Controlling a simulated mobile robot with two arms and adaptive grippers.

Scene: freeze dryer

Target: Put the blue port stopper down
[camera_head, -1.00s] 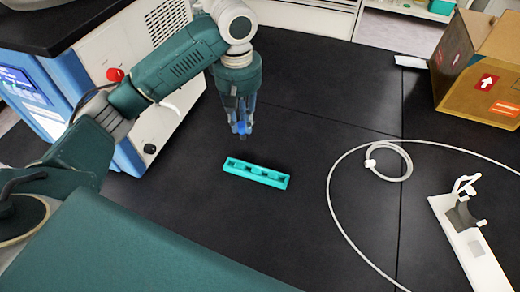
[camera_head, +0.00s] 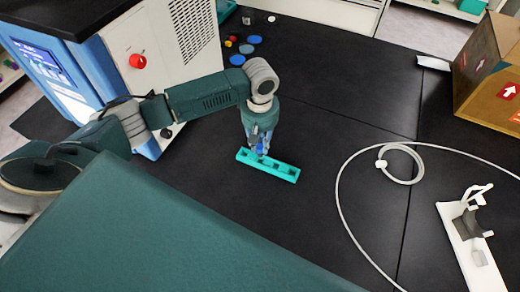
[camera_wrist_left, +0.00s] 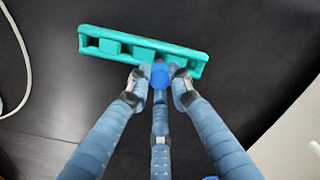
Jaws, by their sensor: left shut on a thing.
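The blue port stopper (camera_wrist_left: 160,75) is between the fingertips of my left gripper (camera_wrist_left: 158,84), which is shut on it. In the head view the left gripper (camera_head: 261,146) points down at the teal slotted holder (camera_head: 280,170), and the stopper shows as a small blue spot at its tips. In the wrist view the teal holder (camera_wrist_left: 110,46) lies just beyond the fingertips, with the stopper at its near edge. I cannot tell whether the stopper touches the holder. My right gripper is not in view.
The freeze dryer (camera_head: 130,60) with a red knob stands at the left. Several blue discs (camera_head: 237,60) lie behind the arm. A white tube (camera_head: 340,190) loops on the right, near a white stand (camera_head: 470,245) and a cardboard box (camera_head: 490,75). The black bench (camera_head: 330,110) between is clear.

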